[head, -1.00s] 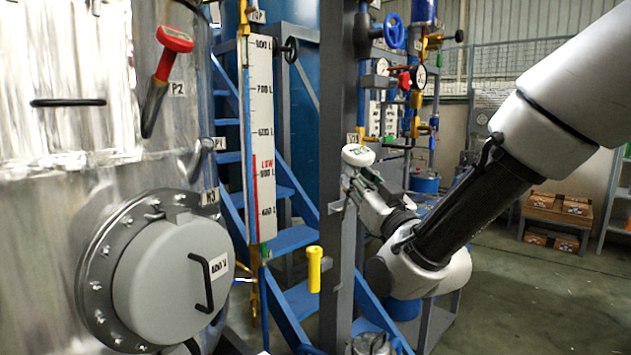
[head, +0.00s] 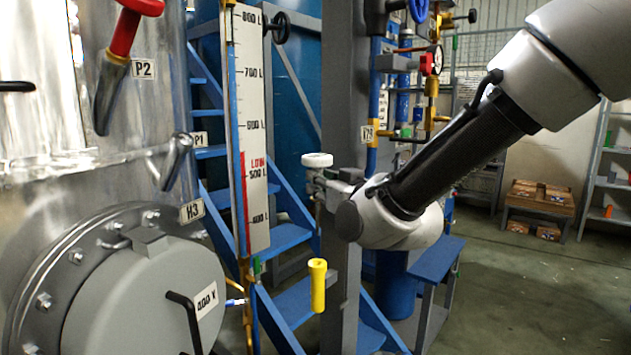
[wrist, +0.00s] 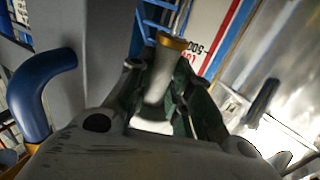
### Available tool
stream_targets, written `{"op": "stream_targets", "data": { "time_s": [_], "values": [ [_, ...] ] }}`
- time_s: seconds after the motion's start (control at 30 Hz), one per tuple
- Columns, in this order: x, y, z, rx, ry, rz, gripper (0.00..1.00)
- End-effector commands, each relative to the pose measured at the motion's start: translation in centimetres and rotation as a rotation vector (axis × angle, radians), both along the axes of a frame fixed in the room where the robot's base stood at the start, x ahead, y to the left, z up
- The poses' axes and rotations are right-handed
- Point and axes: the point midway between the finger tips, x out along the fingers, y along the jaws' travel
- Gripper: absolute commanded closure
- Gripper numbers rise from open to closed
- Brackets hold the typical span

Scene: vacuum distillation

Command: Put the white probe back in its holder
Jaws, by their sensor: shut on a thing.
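The white probe's round cap (head: 317,160) shows in the head view at the tip of my gripper (head: 326,183), upright, with a thin stem partly visible below it. In the wrist view, the fingers of my gripper (wrist: 161,82) are shut around the white probe (wrist: 158,80), which has a gold ring at its far end. An angled metal sleeve (head: 176,161) beside the P1 label on the tank looks like the holder. No cap shows in it. My gripper is to the right of this sleeve and apart from it.
The metal tank (head: 50,140) fills the left, with a red-capped probe (head: 130,25) in the P2 sleeve and a round hatch (head: 140,295). A level scale (head: 250,130), yellow handle (head: 317,285) and grey post (head: 343,110) stand near my gripper. Blue stairs (head: 290,310) are behind.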

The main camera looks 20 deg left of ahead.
Motion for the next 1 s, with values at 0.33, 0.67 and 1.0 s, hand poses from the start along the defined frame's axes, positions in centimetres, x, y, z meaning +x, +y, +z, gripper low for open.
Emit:
{"op": "stream_targets", "data": {
  "time_s": [0.33, 0.67, 1.0],
  "values": [
    [0.0, -0.2, 0.0, 0.001, -0.001, 0.022, 1.00],
    [0.0, -0.1, -3.1, -0.001, 0.000, 0.022, 1.00],
    [0.0, -0.1, -5.5, 0.001, -0.001, 0.021, 1.00]
  ]
}}
